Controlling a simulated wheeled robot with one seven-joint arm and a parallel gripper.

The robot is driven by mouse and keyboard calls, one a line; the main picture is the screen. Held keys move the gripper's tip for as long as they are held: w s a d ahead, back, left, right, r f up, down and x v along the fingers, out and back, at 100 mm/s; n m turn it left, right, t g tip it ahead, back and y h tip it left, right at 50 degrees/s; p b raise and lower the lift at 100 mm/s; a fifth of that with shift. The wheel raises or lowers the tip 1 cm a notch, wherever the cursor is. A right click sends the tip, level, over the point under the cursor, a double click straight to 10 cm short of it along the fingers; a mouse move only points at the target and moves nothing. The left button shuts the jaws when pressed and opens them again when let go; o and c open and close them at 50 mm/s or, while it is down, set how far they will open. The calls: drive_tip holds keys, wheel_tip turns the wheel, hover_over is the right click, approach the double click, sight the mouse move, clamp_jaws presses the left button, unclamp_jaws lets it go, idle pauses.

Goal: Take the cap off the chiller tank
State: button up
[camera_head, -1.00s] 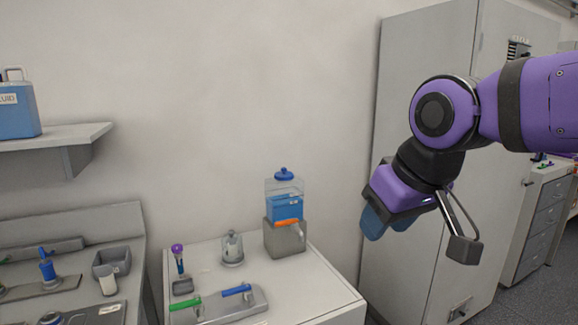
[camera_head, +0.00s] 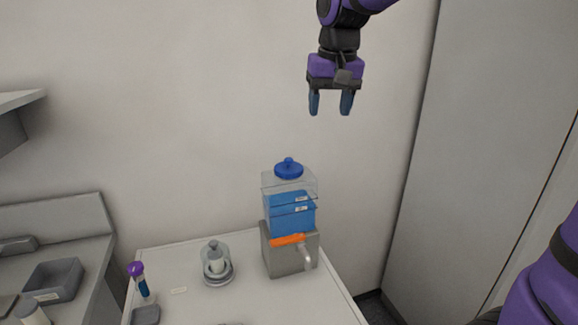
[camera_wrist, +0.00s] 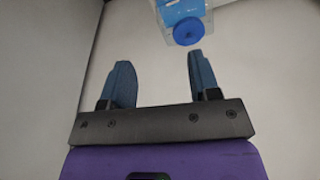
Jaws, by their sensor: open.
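The chiller tank (camera_head: 291,214) is a clear box with blue liquid, standing on a grey base (camera_head: 284,255) with an orange lever and a spout. Its blue round cap (camera_head: 289,168) with a knob sits on top. In the wrist view the cap (camera_wrist: 188,31) shows beyond the fingertips, with part of the tank (camera_wrist: 180,8) behind it. My gripper (camera_head: 330,103) is open and empty, pointing down, above the cap and a little to its right in the head view. Its two blue fingers also show in the wrist view (camera_wrist: 160,72). The gripper is apart from the cap.
A glass jar (camera_head: 216,264) and a purple-topped tube (camera_head: 139,280) stand left of the tank on the white cabinet top (camera_head: 190,302). A grey bin (camera_head: 54,281) is on the left bench. A tall grey cabinet (camera_head: 480,130) stands at the right. A shelf (camera_head: 20,100) juts out at upper left.

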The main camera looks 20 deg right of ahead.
drive_tip(key=m+g, duration=0.1)
drive_tip(key=g, duration=0.1)
hover_over(289, 159)
wheel_tip(289, 159, down, 6)
wheel_tip(289, 159, down, 11)
drive_tip(key=shift+f, duration=0.1)
clamp_jaws()
